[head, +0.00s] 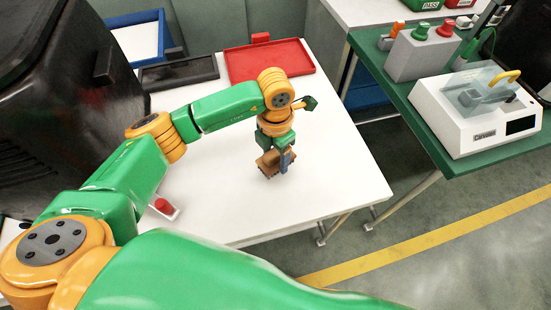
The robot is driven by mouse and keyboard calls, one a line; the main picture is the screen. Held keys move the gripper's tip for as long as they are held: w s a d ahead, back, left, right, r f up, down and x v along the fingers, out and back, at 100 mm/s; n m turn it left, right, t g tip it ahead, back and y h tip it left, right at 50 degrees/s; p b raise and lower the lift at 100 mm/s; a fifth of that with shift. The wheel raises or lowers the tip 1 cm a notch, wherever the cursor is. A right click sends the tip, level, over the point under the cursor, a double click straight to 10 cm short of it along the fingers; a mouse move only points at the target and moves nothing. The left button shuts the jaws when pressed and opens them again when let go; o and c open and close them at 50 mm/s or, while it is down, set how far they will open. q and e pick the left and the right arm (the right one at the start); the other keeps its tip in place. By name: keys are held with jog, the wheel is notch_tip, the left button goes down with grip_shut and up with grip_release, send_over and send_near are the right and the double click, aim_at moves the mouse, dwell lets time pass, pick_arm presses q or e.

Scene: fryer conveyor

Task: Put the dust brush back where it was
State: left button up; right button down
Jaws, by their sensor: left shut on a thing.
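My left gripper (277,160) points down over the white table (335,190), right of its middle. It is shut on a small brown thing, which looks like the dust brush (267,164). The fingers and wrist cover part of the brush, so its bristles are not clear. The brush is at or just above the table top; I cannot tell if it touches. My right gripper is not in view.
A red tray (313,68) and a dark tray (180,82) lie at the table's back. A red button (163,206) is at the left, by a large black machine (60,110). A green bench (425,120) with a white device (470,130) stands right. The table's right front is clear.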

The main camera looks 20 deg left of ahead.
aim_at(275, 163)
pick_arm(q)
notch_tip(275, 163, down, 3)
jog(key=shift+r+p, duration=0.15)
jog(key=shift+p, duration=0.5)
jog(key=shift+f, duration=0.2)
jog(key=o, duration=1.2)
jog(key=shift+f, duration=0.1)
jog(key=shift+r, duration=0.2)
notch_tip(275, 163, up, 12)
jog(key=shift+f+b, duration=0.25)
jog(key=shift+b, duration=1)
jog(key=shift+r, duration=0.2)
